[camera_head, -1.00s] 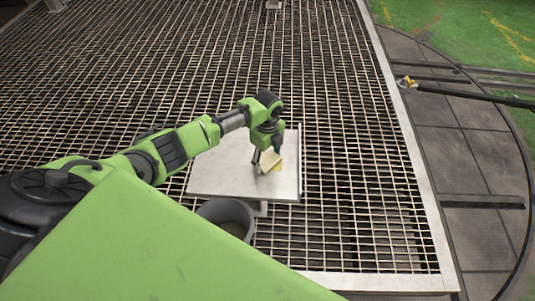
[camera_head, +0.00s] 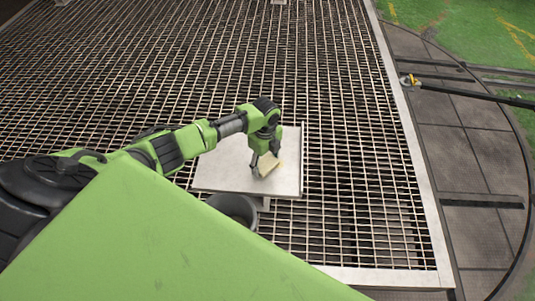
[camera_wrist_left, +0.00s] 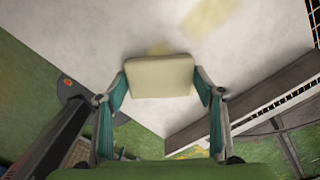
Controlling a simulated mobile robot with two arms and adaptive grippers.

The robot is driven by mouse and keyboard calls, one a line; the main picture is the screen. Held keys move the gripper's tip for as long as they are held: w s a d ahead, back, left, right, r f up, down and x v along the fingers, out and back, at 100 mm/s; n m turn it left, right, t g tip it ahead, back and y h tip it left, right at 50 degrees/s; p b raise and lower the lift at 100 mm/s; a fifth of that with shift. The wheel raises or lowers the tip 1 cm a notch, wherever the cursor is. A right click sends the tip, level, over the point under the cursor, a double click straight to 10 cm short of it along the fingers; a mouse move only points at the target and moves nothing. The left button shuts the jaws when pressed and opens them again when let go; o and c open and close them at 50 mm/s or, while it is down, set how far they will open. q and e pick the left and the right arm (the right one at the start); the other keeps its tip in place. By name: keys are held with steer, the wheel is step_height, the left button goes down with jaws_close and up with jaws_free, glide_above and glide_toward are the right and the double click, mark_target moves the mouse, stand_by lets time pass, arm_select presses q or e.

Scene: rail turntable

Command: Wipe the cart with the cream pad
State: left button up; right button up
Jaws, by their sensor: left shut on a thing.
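The cart's flat pale grey top (camera_head: 225,170) shows in the head view, over a grating. My left gripper (camera_head: 266,167) points down above the right part of this top and is shut on the cream pad (camera_head: 270,166). In the left wrist view the pad (camera_wrist_left: 160,76) sits between the two fingers of the left gripper (camera_wrist_left: 160,88). The cart top (camera_wrist_left: 120,30) lies beyond it and carries faint yellowish stains (camera_wrist_left: 212,14). I cannot tell whether the pad touches the surface. My right gripper is not in view.
A dark grey bucket (camera_head: 234,208) is at the near edge of the cart, partly hidden by my green body. Metal grating (camera_head: 360,150) surrounds the cart. A black bar (camera_head: 470,92) with a yellow-marked end reaches the platform edge at the right.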

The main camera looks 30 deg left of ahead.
mark_target(266, 156)
arm_select(q)
steer(key=shift+w+a+f+b, duration=0.1)
steer(key=shift+w+a+b, duration=0.25)
steer(key=shift+w+b, duration=0.2)
steer(key=shift+w+a+f+b, duration=0.1)
steer(key=shift+w+a+b, duration=0.25)
steer(key=shift+w, duration=0.2)
steer(key=shift+w+r, duration=0.1)
steer(key=shift+w, duration=0.15)
steer(key=w+b, duration=0.1)
steer(key=w+a+b, duration=0.1)
steer(key=shift+b, duration=0.35)
steer(key=shift+w+a+b, duration=0.15)
steer(key=shift+w+b, duration=0.15)
steer(key=shift+w, duration=0.05)
steer(key=shift+w+r, duration=0.15)
steer(key=shift+w, duration=0.05)
steer(key=w+b, duration=0.1)
steer(key=b, duration=0.1)
steer(key=w+a+b, duration=0.1)
steer(key=shift+w+f+b, duration=0.1)
steer(key=shift+f+b, duration=0.2)
steer(key=shift+b, duration=0.1)
steer(key=shift+w+a+r+b, duration=0.2)
steer(key=shift+w+a+b, duration=0.2)
steer(key=shift+b, duration=0.25)
